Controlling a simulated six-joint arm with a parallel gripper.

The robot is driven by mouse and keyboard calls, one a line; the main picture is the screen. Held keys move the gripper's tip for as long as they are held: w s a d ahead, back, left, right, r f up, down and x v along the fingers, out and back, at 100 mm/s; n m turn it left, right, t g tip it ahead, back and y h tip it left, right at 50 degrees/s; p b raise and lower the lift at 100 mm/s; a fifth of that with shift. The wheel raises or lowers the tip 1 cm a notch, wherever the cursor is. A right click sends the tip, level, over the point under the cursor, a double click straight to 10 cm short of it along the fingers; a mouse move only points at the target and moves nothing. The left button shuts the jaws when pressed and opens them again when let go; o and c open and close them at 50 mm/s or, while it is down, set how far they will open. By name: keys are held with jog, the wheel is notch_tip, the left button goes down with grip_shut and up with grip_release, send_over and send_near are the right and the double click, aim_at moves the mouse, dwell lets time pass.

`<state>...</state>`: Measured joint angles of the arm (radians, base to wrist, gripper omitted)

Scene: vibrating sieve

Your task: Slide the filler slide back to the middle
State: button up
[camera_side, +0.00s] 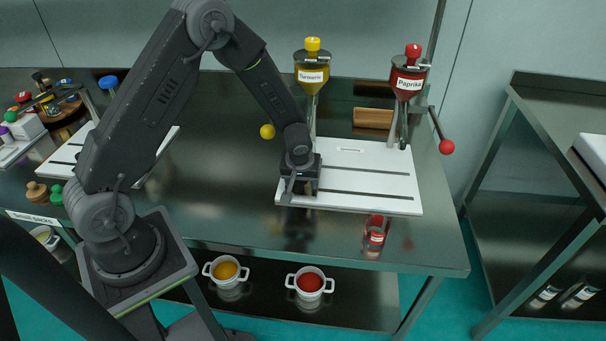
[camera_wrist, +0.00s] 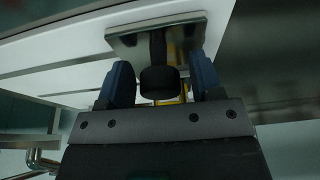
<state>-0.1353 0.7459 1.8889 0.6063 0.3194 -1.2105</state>
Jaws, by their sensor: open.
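The filler slide appears to be the metal plate (camera_wrist: 185,32) with a black round knob (camera_wrist: 158,82), seen in the wrist view. It is at the left part of the white slotted filler board (camera_side: 385,160). My gripper (camera_side: 300,188) is low over the board's front left in the side view and hides most of the slide there. In the wrist view my gripper (camera_wrist: 162,85) is open, with one blue finger on each side of the knob. Small gaps show between knob and fingers. A bit of yellow shows behind the knob.
A turmeric hopper (camera_side: 311,75) and a paprika hopper (camera_side: 408,80) stand over the board's back. A yellow ball (camera_side: 267,131) and a red ball handle (camera_side: 447,147) flank them. The table (camera_side: 225,150) left of the board is clear.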

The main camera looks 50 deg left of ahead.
jog(key=shift+w+d, duration=4.7)
jog(key=shift+w, duration=0.05)
jog(key=shift+o, duration=0.4)
jog(key=o, duration=0.7)
jog(key=shift+v, duration=4.5)
